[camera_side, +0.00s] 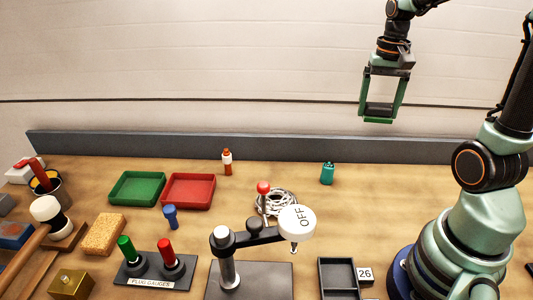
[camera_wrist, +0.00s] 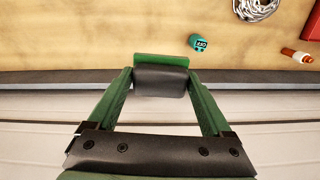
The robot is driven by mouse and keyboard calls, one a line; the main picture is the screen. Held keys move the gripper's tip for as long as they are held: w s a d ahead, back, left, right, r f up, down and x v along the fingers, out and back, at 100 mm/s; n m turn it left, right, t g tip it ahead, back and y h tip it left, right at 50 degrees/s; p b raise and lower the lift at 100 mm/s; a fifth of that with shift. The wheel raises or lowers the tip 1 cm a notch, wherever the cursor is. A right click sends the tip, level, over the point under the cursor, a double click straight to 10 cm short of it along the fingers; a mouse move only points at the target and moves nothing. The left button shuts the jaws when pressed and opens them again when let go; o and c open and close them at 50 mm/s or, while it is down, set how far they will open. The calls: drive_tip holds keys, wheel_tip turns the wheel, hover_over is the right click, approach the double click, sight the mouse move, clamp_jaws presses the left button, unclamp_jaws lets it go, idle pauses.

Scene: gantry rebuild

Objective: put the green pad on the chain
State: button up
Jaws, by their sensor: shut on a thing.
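My gripper (camera_side: 379,108) hangs high above the back of the bench, near its raised back edge. It is shut on the green pad (camera_side: 377,120), which shows green below a dark block between the fingers. In the wrist view my gripper (camera_wrist: 160,80) holds the pad (camera_wrist: 160,59), green at its far side, with the dark part nearer the camera. The chain (camera_side: 284,206) is a pale coiled heap on the bench, left of and well below my gripper. It also shows at the top of the wrist view (camera_wrist: 255,8), apart from the pad.
Green (camera_side: 137,188) and red (camera_side: 188,191) trays lie left. An orange-and-white bottle (camera_side: 227,162) stands behind.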

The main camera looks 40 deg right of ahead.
drive_tip(key=w+a+r, duration=0.3)
drive_tip(key=w+a, duration=0.4)
drive_tip(key=a, duration=0.5)
drive_tip(key=r+n, duration=0.1)
hover_over(277, 192)
wheel_tip(277, 192, down, 19)
drive_tip(key=shift+f, duration=0.15)
drive_tip(key=shift+f, duration=0.15)
drive_tip(key=o, duration=1.1)
drive_tip(key=shift+o, duration=0.2)
